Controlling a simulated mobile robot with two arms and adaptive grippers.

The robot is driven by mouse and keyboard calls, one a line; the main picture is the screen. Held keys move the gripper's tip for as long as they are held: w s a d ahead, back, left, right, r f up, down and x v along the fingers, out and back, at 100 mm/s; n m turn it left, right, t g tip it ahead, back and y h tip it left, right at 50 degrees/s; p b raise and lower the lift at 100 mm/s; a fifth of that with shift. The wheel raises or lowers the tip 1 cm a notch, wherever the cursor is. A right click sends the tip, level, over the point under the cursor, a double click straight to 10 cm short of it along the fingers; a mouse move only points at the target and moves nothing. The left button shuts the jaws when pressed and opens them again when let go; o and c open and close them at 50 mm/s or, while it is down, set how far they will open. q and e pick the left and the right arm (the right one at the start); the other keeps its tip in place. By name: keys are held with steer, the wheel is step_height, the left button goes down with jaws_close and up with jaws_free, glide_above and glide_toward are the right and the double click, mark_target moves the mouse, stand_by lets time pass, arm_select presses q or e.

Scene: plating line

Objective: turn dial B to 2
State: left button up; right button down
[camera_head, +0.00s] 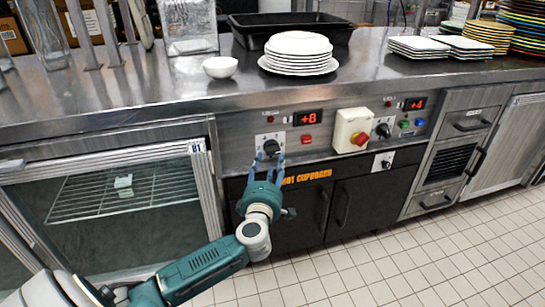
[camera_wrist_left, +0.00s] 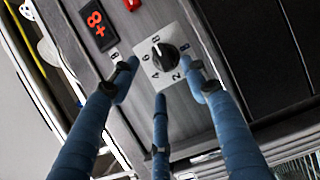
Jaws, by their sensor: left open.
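A black dial (camera_head: 271,147) on a pale square plate sits on the grey control panel, left of a red "+8" display (camera_head: 307,118). In the left wrist view the dial (camera_wrist_left: 164,58) has digits around it, and the small tag (camera_wrist_left: 115,57) beside it seems to read B. The white mark on the knob points toward the plate's upper edge in that view; its exact digit is hard to tell. My left gripper (camera_head: 268,164) is open in front of the dial. Its blue fingers (camera_wrist_left: 163,78) spread around the plate; contact with the knob cannot be told.
A raised box with a red knob (camera_head: 352,131), a second dial (camera_head: 383,130) and a lower small dial (camera_head: 385,160) are to the right. The counter above holds stacked plates (camera_head: 298,53) and a bowl (camera_head: 220,67). The tiled floor in front is clear.

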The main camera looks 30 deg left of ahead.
mark_target(273, 151)
arm_select(q)
steer(key=b+x, duration=0.1)
steer(key=x, duration=0.4)
steer(key=shift+w+a+f, duration=0.1)
steer(key=shift+w+a, duration=0.05)
steer(key=shift+w, duration=0.15)
steer(key=shift+w+a, duration=0.25)
steer(key=shift+w, duration=0.3)
arm_select(e)
steer(key=v, duration=0.3)
arm_select(q)
steer(key=shift+s, duration=0.1)
steer(key=c, duration=1.2)
arm_select(e)
steer(key=shift+s, duration=0.1)
arm_select(q)
steer(key=shift+o, duration=0.2)
